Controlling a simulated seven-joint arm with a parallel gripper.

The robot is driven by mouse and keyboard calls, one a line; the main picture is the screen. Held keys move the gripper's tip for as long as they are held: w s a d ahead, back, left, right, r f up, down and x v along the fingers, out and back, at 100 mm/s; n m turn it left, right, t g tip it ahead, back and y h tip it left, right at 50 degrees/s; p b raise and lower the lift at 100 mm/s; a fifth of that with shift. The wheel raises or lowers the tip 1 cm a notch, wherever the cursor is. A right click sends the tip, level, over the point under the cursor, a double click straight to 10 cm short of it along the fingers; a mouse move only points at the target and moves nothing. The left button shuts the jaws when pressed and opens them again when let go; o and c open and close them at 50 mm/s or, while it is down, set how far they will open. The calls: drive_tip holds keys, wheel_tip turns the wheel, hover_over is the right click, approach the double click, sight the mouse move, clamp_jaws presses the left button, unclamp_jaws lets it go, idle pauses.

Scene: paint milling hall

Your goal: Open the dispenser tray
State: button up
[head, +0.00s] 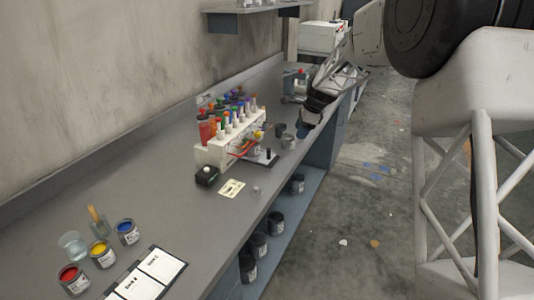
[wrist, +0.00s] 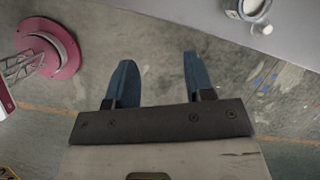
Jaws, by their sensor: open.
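A white dispenser-like unit (head: 212,154) stands on the grey bench, with several coloured bottles along it and red tubing at its front. I cannot make out a separate tray on it or whether one is open.
Paint cans (head: 103,255) stand front left; dark cans (head: 258,246) sit on the lower shelf. A pink round base (wrist: 65,62) stands on the floor.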

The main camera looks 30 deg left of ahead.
drive_tip(key=m, duration=0.2)
hover_over(269, 149)
drive_tip(key=d, duration=0.2)
wheel_tip(269, 149, down, 9)
drive_tip(key=shift+w+r+g, duration=0.2)
drive_tip(key=shift+w+g, duration=0.05)
drive_tip(key=shift+g, duration=0.15)
drive_tip(key=shift+x, duration=3.9)
clamp_jaws()
